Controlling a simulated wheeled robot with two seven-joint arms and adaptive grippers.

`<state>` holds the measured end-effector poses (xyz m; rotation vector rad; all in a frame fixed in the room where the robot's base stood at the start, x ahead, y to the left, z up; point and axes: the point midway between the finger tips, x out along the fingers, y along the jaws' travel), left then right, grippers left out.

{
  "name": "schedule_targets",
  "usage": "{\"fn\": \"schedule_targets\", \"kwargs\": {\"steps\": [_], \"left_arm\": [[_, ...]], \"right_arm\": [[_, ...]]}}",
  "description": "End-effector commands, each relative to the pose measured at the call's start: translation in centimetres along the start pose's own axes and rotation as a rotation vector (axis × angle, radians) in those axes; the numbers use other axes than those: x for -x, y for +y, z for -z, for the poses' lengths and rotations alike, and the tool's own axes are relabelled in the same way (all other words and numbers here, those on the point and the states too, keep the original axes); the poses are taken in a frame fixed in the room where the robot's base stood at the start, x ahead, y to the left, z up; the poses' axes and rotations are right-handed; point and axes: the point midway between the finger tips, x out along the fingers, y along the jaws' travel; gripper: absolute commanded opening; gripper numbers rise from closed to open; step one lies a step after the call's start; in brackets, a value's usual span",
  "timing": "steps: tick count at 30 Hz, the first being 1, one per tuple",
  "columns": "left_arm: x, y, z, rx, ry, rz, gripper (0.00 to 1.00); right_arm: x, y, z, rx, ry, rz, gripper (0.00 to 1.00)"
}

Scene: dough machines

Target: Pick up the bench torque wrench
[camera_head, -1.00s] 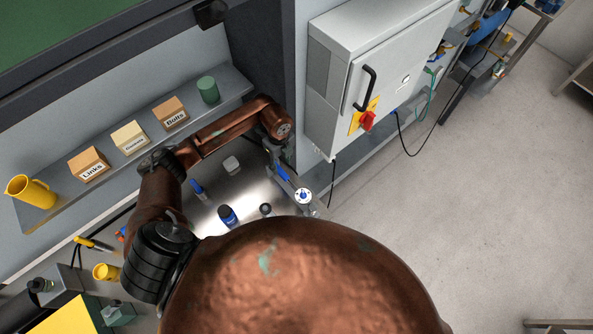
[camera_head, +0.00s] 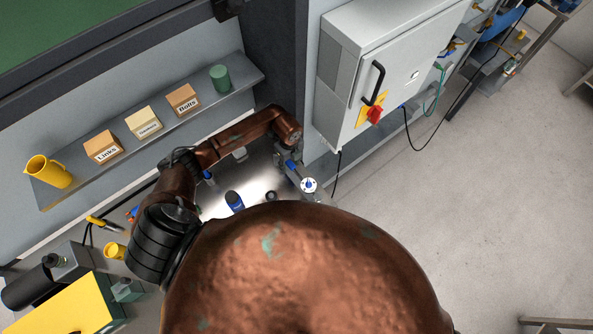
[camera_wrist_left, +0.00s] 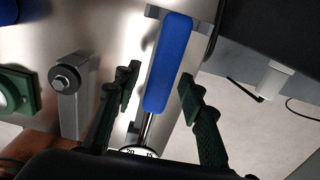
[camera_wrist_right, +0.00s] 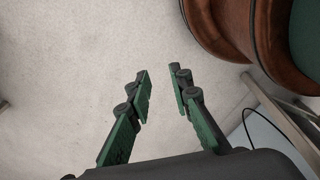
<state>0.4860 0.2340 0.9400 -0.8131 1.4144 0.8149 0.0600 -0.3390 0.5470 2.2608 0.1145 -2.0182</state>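The bench torque wrench has a blue handle (camera_wrist_left: 169,62), a metal shaft and a white dial (camera_wrist_left: 140,152) in the left wrist view. In the head view its dial (camera_head: 309,185) shows at the bench's right end, with part of the blue handle (camera_head: 291,165). My left gripper (camera_wrist_left: 160,80) is open, with one finger on each side of the handle and visible gaps. Contact with the handle is not seen. In the head view my left arm partly hides the wrench area. My right gripper (camera_wrist_right: 159,78) is open and empty above the bare floor.
A shelf (camera_head: 150,142) holds a yellow jug (camera_head: 47,171), labelled boxes and a green cylinder (camera_head: 220,78). A grey electrical cabinet (camera_head: 345,75) stands beside the wrench. A blue-capped bottle (camera_head: 235,202) is on the bench. Open floor (camera_head: 480,210) lies right.

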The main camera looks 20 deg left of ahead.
Motion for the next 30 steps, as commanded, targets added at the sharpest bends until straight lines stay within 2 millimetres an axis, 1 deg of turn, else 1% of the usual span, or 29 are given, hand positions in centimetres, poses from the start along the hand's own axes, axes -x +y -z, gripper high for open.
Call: {"fn": "schedule_targets", "kwargs": {"steps": [1, 2, 11, 15, 30], "left_arm": [[0.0, 0.0, 0.0, 0.0, 0.0, 0.0, 0.32], [0.0, 0.0, 0.0, 0.0, 0.0, 0.0, 0.3], [0.1, 0.0, 0.0, 0.001, 0.0, 0.0, 0.1], [0.0, 0.0, 0.0, 0.001, 0.0, 0.0, 0.0], [0.1, -0.1, 0.0, 0.001, 0.0, 0.003, 0.0]], "right_arm": [[0.0, 0.0, -0.1, 0.0, -0.002, 0.0, 0.19], [0.0, 0.0, -0.1, 0.0, -0.002, 0.0, 0.19], [0.1, -0.1, -1.2, -0.003, -0.016, 0.001, 0.19], [0.1, -0.1, -1.3, -0.003, -0.017, 0.001, 0.19], [0.0, 0.0, -1.0, -0.002, -0.014, 0.0, 0.19]]}}
